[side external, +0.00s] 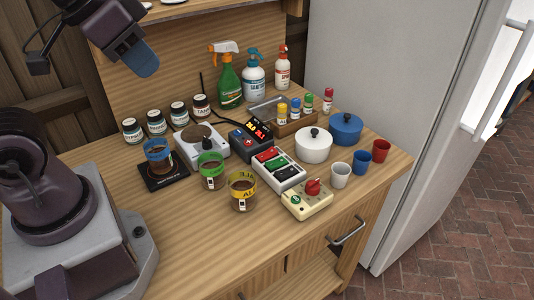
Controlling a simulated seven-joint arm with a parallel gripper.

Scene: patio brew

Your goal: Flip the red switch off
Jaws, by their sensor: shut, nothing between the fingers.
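A white switch box (279,170) lies near the middle of the wooden counter, with a red switch (268,155) at its far end and green and dark switches nearer the front. The picture is too small to tell which way the red switch is tipped. A cream box (306,200) with a red knob (313,186) sits just in front of it. My gripper (146,65), with blue tips, is shut and empty. It hangs high at the upper left, well apart from the switch box.
A black device with a lit display (251,138) and a white pot (313,146) stand close to the switch box. Glass jars with brown contents (211,172) stand left. Spray bottles (230,85) stand behind. Cups (341,175) stand right. The counter's front left is clear.

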